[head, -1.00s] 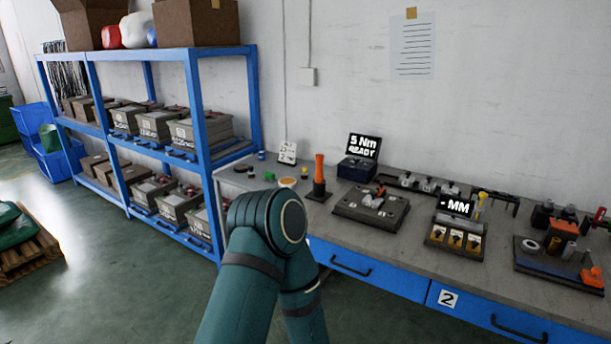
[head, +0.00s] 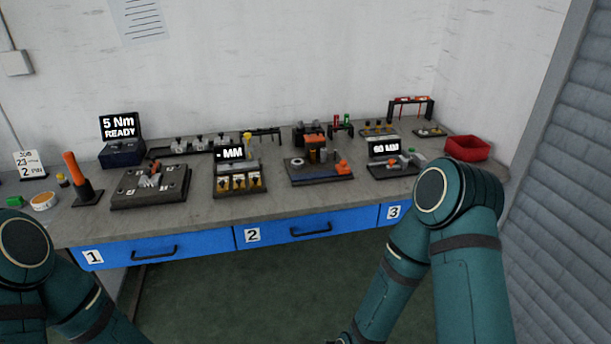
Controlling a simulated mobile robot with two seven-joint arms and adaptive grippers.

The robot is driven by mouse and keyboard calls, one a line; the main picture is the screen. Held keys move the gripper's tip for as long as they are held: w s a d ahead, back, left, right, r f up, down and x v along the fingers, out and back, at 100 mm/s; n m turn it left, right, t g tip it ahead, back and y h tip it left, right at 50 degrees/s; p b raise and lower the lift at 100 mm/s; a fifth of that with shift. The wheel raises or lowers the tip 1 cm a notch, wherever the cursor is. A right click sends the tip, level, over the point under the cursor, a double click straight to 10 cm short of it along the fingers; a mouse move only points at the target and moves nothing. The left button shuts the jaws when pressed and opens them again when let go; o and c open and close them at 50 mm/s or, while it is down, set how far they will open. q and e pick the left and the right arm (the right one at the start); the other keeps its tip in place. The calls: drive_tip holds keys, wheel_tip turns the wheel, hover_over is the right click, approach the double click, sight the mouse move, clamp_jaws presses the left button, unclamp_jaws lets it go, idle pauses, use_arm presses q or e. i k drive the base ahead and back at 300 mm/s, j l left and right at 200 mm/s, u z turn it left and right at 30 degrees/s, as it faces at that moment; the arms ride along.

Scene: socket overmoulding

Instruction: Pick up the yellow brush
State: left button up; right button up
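A small yellow upright item (head: 247,139) stands at the back of the MM station on the bench. It may be the yellow brush, but it is too small to tell for sure. Both my arms show, the left at the lower left and the right at the lower right, in front of the bench. Both grippers are out of the picture, below its edge.
The grey bench (head: 205,212) has blue drawers numbered 1 to 3. An orange-handled tool (head: 78,172) stands at left beside a 5 Nm display (head: 121,127). A red bin (head: 467,148) sits at the right end. A ribbed grey shutter (head: 560,200) is at far right.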

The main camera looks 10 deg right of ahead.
sight(64, 182)
drive_tip(key=z, duration=0.5)
drive_tip(key=j+z, duration=0.85)
drive_tip(key=k+j+z, duration=0.1)
drive_tip(key=j, duration=0.3)
drive_tip(key=k+j+z, duration=0.15)
drive_tip(key=j, duration=0.25)
drive_tip(key=k+j+z, duration=0.1)
drive_tip(key=j, duration=0.25)
drive_tip(key=k+j+z, duration=0.15)
drive_tip(key=j, duration=0.25)
drive_tip(key=k+j+z, duration=0.1)
drive_tip(key=j, duration=0.25)
drive_tip(key=k+j, duration=0.15)
drive_tip(key=j, duration=0.2)
drive_tip(key=k+j, duration=0.2)
drive_tip(key=j, duration=0.15)
drive_tip(key=k+j, duration=0.15)
drive_tip(key=j, duration=0.25)
drive_tip(key=k+j+z, duration=0.1)
drive_tip(key=j, duration=0.25)
drive_tip(key=k+j, duration=0.25)
drive_tip(key=j, duration=0.1)
